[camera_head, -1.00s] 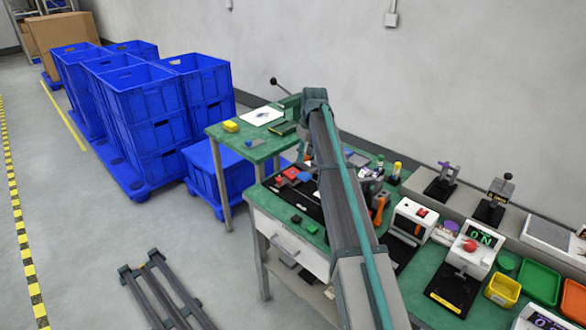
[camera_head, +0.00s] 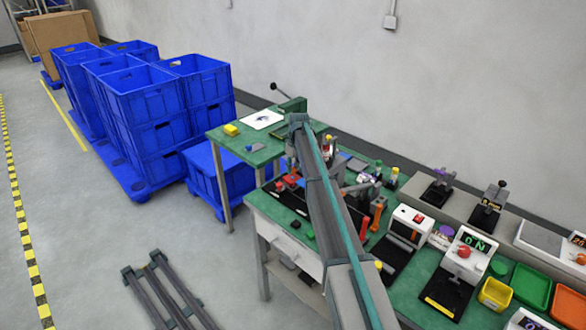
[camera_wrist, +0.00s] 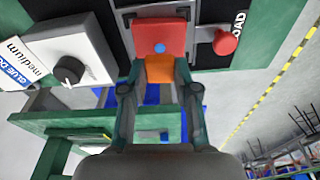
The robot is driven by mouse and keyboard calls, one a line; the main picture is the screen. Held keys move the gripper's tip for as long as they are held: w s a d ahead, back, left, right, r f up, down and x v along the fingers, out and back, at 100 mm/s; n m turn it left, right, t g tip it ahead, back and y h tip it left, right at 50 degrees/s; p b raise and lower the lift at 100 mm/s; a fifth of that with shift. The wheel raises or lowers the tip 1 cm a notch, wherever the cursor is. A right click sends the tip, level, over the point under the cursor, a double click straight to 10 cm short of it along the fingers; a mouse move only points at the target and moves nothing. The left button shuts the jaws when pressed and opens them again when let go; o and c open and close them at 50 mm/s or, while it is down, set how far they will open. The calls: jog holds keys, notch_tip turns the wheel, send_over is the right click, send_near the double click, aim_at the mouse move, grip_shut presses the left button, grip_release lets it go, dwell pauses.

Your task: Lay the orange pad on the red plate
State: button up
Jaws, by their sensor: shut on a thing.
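My gripper (camera_wrist: 160,72) is shut on the orange pad (camera_wrist: 160,71), which shows between its two fingertips in the wrist view. The red plate (camera_wrist: 159,36) lies just beyond the pad, with a blue spot (camera_wrist: 160,47) near its pad-side edge. The pad overlaps the plate's near edge in the picture; I cannot tell whether they touch. In the head view the red plate (camera_head: 290,179) shows small on the black fixture, left of my arm. The pad cannot be made out there.
A red knob (camera_wrist: 225,42) stands right of the plate in the wrist view. A white box with a black dial (camera_wrist: 69,69) stands left.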

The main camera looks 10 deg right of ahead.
jog(key=shift+f, duration=0.7)
jog(key=shift+f, duration=0.4)
jog(key=shift+s+f, duration=0.15)
jog(key=shift+f, duration=0.05)
